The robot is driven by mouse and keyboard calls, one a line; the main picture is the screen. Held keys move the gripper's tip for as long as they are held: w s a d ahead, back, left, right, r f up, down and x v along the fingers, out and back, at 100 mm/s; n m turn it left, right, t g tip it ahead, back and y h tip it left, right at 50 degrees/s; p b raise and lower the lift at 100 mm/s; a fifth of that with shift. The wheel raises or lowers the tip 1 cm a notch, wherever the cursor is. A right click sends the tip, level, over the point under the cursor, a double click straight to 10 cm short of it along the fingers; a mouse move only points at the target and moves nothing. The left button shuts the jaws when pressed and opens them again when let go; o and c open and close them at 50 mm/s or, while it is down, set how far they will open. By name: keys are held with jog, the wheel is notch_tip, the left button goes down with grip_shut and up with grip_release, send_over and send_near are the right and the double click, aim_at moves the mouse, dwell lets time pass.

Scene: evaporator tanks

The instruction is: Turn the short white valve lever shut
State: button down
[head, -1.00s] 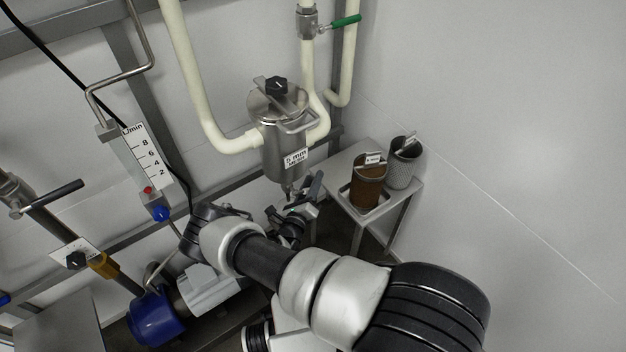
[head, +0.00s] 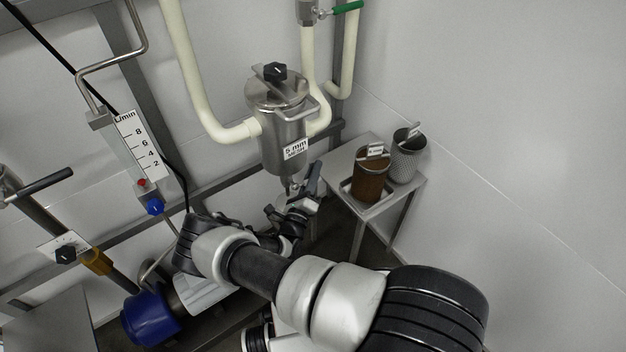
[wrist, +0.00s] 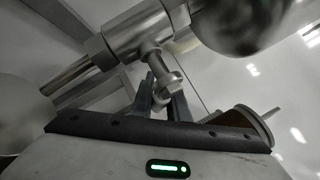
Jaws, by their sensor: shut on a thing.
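The short pale valve lever (wrist: 157,68) shows in the wrist view as a stub hanging from a metal valve body (wrist: 139,32) on a pipe, with a rounded end. My gripper (wrist: 162,92) has its two dark fingers on either side of that end and is shut on it. In the head view my gripper (head: 308,182) is just below and right of the outlet under the steel strainer (head: 283,140). The lever cannot be made out there; my gripper and wrist cover that spot.
A small steel table (head: 341,158) right of my gripper bears a brown mesh basket (head: 369,182) and a grey one (head: 406,163). A green-handled valve (head: 347,6) is above. A flowmeter (head: 143,150) and blue motor (head: 150,318) are at left. The right wall is bare.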

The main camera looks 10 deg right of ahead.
jog(key=shift+r+n+t+b, duration=1.25)
jog(key=shift+n+t+b, duration=0.15)
jog(key=shift+t+b, duration=0.3)
jog(key=shift+a+r, duration=0.1)
jog(key=c, duration=1.7)
grip_release()
jog(key=p+v, duration=0.1)
jog(key=v, duration=0.6)
jog(key=shift+s, duration=0.25)
jog(key=shift+a, duration=0.15)
